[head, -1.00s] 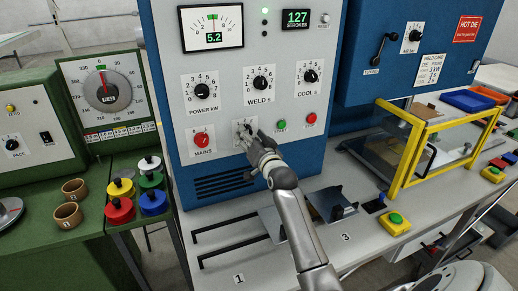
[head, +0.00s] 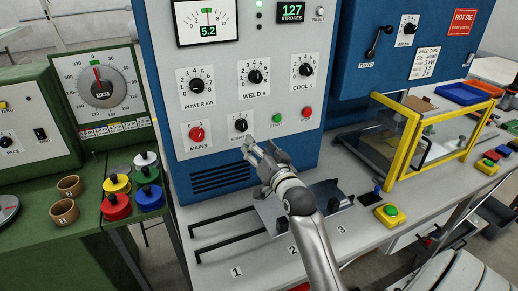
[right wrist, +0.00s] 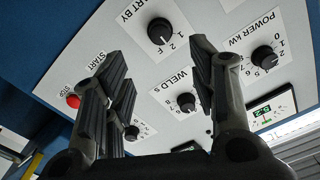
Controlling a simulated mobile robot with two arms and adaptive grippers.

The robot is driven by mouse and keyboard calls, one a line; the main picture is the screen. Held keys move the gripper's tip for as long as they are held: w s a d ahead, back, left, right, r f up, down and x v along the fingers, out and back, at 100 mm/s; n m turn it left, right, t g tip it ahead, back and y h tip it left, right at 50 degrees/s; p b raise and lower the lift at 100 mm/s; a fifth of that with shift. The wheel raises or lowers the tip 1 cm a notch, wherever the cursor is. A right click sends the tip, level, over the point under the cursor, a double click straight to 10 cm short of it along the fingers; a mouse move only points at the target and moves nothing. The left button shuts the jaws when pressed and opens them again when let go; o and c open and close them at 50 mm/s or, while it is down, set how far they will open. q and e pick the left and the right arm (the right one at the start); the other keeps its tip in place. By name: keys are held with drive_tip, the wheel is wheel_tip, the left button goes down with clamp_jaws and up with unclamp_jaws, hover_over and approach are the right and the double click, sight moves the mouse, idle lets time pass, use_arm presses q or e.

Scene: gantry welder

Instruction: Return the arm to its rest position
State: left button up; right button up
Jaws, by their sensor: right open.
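My right arm reaches in from the lower right of the head view. Its gripper (head: 256,150) is open and empty, just in front of and below the START BY knob (head: 240,125) on the welder's grey panel (head: 218,152). The knob stands clear of the fingers. In the right wrist view the gripper (right wrist: 160,78) has its fingers spread apart with nothing between them. The START BY knob (right wrist: 160,31) shows beyond them, with the WELD s knob (right wrist: 186,102) also in sight. My left gripper is not in view.
A yellow-framed guard (head: 400,150) and a green button on a yellow box (head: 390,214) stand to the right on the bench. Black slotted rails (head: 225,222) lie below the panel. Coloured weights (head: 148,198) and ring cups (head: 65,212) stand left on the green machine.

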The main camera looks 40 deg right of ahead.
drive_tip(key=s+a+f+n+g+y, duration=0.2)
drive_tip(key=s+a+f+n+g, duration=0.15)
drive_tip(key=s+a+f, duration=0.45)
drive_tip(key=s+a+f+n+g+y, duration=0.25)
drive_tip(key=s+a+f+g, duration=0.2)
drive_tip(key=f, duration=0.45)
drive_tip(key=s+a+f+n+g, duration=0.2)
drive_tip(key=s+a+f+g, duration=0.15)
drive_tip(key=s, duration=0.65)
drive_tip(key=s+a+f+n+g, duration=0.2)
drive_tip(key=s+a+f+g, duration=0.15)
drive_tip(key=s, duration=0.65)
drive_tip(key=s+d+f+b+x, duration=0.1)
drive_tip(key=s+b+x, duration=0.15)
drive_tip(key=x, duration=1.15)
drive_tip(key=s+f+b+x, duration=0.15)
drive_tip(key=s+x, duration=0.25)
drive_tip(key=x, duration=1)
drive_tip(key=s+d+f+g+b, duration=0.1)
drive_tip(key=s+d+f+b, duration=0.2)
drive_tip(key=s+f, duration=1.4)
wheel_tip(320, 180, down, 4)
drive_tip(key=shift+s+n+g+b, duration=0.25)
drive_tip(key=shift+n+g+b, duration=0.05)
drive_tip(key=shift+b, duration=0.9)
